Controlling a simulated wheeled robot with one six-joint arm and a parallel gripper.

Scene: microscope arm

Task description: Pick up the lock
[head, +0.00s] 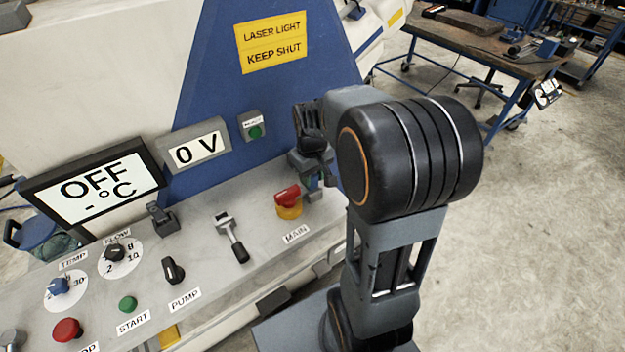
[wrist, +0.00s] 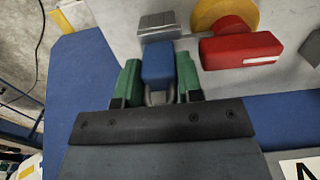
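The lock (wrist: 158,64) has a blue body and a grey shackle. In the wrist view it sits between the two green fingers of my gripper (wrist: 160,80), its shackle toward the gripper's dark base. The fingers lie along both sides of the blue body with no clear gap, and the gripper looks shut on it. In the head view my gripper (head: 314,180) points down at the far right end of the control panel. A bit of blue shows there, but my arm and gripper hide most of the lock.
The red-and-yellow MAIN switch (head: 289,203) stands close to the left of my gripper; it also shows in the wrist view (wrist: 240,48). A grey block (wrist: 158,26) lies just beyond the lock. The panel (head: 205,255) carries several knobs and buttons. Open floor (head: 540,220) lies to the right.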

